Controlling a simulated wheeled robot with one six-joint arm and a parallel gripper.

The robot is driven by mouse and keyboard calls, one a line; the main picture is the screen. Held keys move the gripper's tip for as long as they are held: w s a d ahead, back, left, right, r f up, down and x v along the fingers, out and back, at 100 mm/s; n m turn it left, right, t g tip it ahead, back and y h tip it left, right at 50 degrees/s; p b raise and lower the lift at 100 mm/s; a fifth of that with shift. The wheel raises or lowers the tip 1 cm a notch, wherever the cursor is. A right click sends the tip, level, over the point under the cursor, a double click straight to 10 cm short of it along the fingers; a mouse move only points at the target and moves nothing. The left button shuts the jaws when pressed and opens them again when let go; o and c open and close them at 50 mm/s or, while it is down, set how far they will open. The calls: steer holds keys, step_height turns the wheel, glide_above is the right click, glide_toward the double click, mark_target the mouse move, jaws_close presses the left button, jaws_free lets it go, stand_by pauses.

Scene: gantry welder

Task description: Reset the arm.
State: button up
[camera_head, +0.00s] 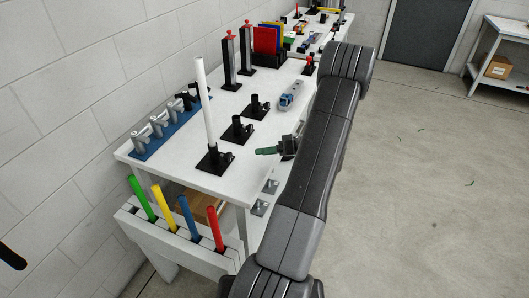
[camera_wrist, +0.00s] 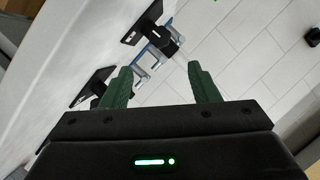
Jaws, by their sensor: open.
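My gripper (camera_head: 268,151) shows in the head view with its green fingers beside my dark arm, over the right side of the white table (camera_head: 188,172). The fingers point left, toward a black holder with a white upright rod (camera_head: 205,105). In the wrist view my gripper (camera_wrist: 161,84) has its two green fingers spread apart with nothing between them. My arm stretches up the picture and hides part of the table's right edge.
Black holders (camera_head: 257,107), a grey-blue device (camera_head: 291,95) and a blue rack of grey torches (camera_head: 160,128) stand on the table. A white rack with coloured rods (camera_head: 173,218) stands at the near end. The floor (camera_head: 440,180) to the right is mostly clear.

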mark_target(231, 156)
steer(key=p+x, duration=0.3)
steer(key=x, duration=1.1)
steer(key=shift+d, duration=0.1)
